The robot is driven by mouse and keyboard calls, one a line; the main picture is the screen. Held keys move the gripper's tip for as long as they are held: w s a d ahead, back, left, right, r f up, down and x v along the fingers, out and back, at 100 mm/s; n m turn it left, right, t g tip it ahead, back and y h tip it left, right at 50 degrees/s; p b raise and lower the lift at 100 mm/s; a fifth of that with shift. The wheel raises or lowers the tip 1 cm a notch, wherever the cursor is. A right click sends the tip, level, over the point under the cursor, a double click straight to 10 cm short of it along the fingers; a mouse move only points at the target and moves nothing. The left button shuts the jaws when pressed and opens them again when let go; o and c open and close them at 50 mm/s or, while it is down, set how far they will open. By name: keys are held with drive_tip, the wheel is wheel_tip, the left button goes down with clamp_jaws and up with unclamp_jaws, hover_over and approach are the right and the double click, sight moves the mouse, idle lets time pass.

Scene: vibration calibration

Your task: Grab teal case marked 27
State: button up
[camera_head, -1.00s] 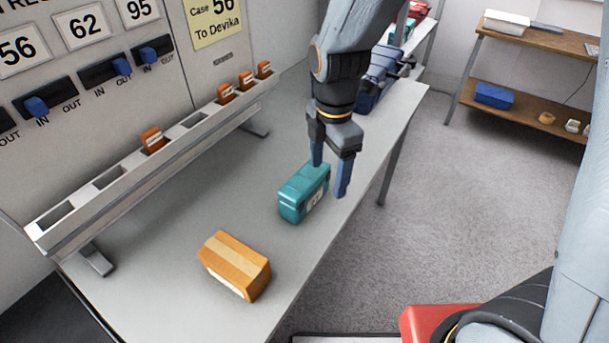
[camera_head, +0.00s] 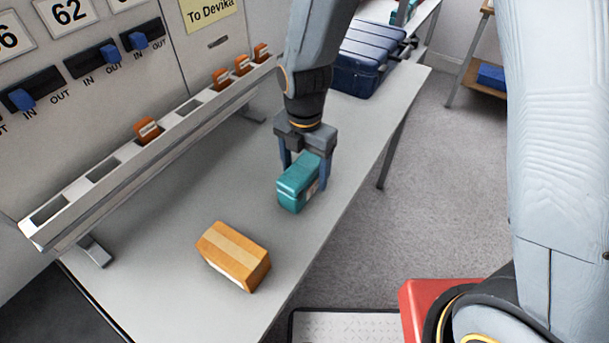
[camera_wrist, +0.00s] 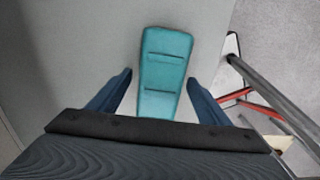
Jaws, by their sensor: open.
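The teal case (camera_head: 297,184) stands on the grey table, right of its middle. Its number cannot be read in the current views. My gripper (camera_head: 304,180) points down over the case, with its blue fingers apart on either side of it. In the wrist view the teal case (camera_wrist: 165,72) lies between the open fingers of my gripper (camera_wrist: 160,82), with a gap on each side. The lower end of the case is hidden by my gripper's body.
An orange-brown box (camera_head: 234,256) sits nearer on the table (camera_head: 180,215). A slotted rail (camera_head: 165,146) with orange tags runs along the left. A dark blue case (camera_head: 362,72) stands at the far end. Open floor lies right of the table.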

drive_tip(key=shift+f, duration=1.2)
drive_tip(key=c, duration=1.5)
drive_tip(key=shift+r, duration=0.1)
